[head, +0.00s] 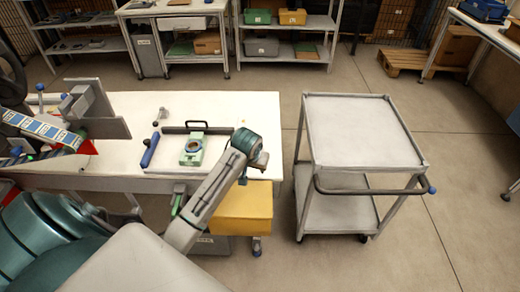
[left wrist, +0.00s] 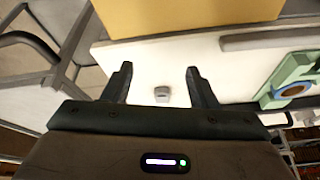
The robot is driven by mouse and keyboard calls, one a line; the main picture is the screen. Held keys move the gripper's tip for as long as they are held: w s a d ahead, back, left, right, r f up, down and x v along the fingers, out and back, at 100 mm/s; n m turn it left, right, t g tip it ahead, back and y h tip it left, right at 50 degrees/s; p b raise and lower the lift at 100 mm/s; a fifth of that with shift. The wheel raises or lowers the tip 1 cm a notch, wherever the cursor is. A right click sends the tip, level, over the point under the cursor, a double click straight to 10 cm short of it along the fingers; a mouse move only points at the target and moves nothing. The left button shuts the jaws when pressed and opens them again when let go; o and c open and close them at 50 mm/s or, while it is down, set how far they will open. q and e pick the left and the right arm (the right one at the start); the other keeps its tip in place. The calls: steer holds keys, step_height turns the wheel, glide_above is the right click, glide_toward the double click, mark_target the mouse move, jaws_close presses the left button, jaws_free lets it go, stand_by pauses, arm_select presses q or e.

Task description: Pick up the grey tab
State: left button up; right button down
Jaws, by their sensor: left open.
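The grey tab (left wrist: 162,94) shows in the left wrist view as a small block on the white table (head: 240,110). It lies between the lines of my two fingers, lower in the picture than their tips. In the head view I cannot make it out; my left gripper (head: 261,164) seems to hide it. My left gripper, also in the left wrist view (left wrist: 158,70), is open with nothing between its fingers, near the table's right end. Whether the fingers are level with the tab I cannot tell. My right gripper is not in view.
A green fixture with a dark ring (head: 193,148) stands left of my gripper, beside a blue-handled tool (head: 150,150) and a black handle (head: 198,127). A yellow bin (head: 243,208) sits below the table's front edge. A grey cart (head: 360,130) with an empty top stands right.

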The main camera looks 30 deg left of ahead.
arm_select(q)
steer(key=w+a+r+n, duration=0.2)
steer(key=w+a+r, duration=0.25)
steer(key=w, duration=0.35)
steer(key=x, duration=0.3)
steer(key=p+x, duration=0.1)
steer(key=shift+w+d+f, duration=0.15)
steer(key=shift+w+d, duration=0.1)
steer(key=shift+w+f, duration=0.15)
steer(key=shift+f, duration=0.25)
steer(key=shift+p+x, duration=0.75)
steer(key=shift+x, duration=1.55)
steer(key=shift+c, duration=0.4)
steer(key=c, duration=1)
